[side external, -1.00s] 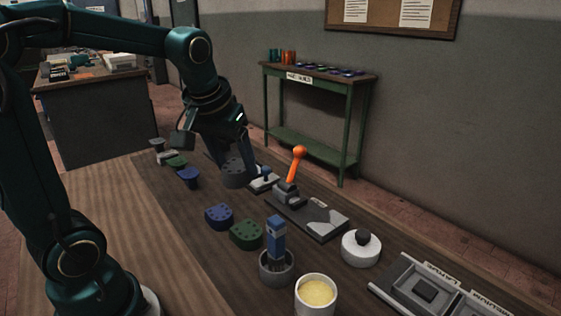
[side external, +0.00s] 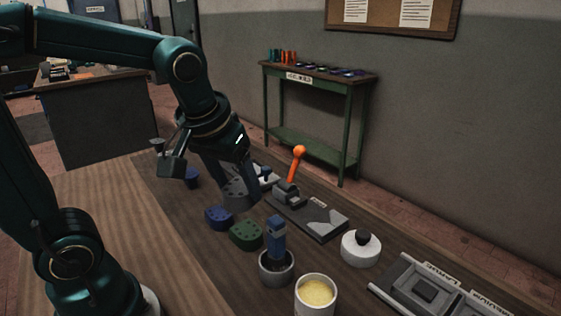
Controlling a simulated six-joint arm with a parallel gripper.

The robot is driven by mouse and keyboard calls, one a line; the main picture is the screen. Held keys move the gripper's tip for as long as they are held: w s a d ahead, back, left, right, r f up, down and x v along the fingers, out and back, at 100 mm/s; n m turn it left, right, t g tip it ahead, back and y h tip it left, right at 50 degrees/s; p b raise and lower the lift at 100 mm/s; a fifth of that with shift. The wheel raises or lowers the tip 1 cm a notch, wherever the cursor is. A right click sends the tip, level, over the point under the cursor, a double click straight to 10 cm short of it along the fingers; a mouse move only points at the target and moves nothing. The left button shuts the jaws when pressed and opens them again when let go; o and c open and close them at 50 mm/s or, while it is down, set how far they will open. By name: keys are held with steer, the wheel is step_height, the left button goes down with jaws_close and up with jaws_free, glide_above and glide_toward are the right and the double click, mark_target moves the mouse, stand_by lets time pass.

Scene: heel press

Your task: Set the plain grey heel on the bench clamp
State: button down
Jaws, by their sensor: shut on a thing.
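The grey heel (side external: 235,194) is a short rounded block with dark dots on it. My gripper (side external: 238,190) points down with its fingers on either side of the heel and is shut on it. The fingers partly cover it, and I cannot tell whether it is clear of the bench. The bench clamp (side external: 320,222) is a dark grey plate with a lever ending in an orange ball (side external: 299,152). It lies to the right of my gripper, and its bed looks empty.
A blue dotted block (side external: 219,217) and a green one (side external: 246,235) sit just below my gripper. A grey pot with a blue-handled tool (side external: 276,240), a cup of yellow stuff (side external: 316,294), a white round pot (side external: 361,249) and a grey tray (side external: 405,288) stand towards the front right.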

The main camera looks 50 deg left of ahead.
steer(key=n, duration=0.1)
steer(key=s+n, duration=0.1)
steer(key=n, duration=0.1)
steer(key=shift+a+f+g+y, duration=0.4)
steer(key=s+a+f+n+g+y, duration=0.2)
steer(key=s+a+n+g, duration=0.15)
steer(key=n, duration=0.45)
steer(key=n+g+h, duration=0.5)
steer(key=n, duration=1.5)
glide_above(123, 256)
steer(key=d, duration=0.5)
step_height(123, 256, down, 5)
steer(key=shift+t, duration=0.25)
steer(key=shift+f, duration=3.65)
steer(key=shift+f, duration=0.15)
steer(key=shift+c, duration=0.4)
jaws_free()
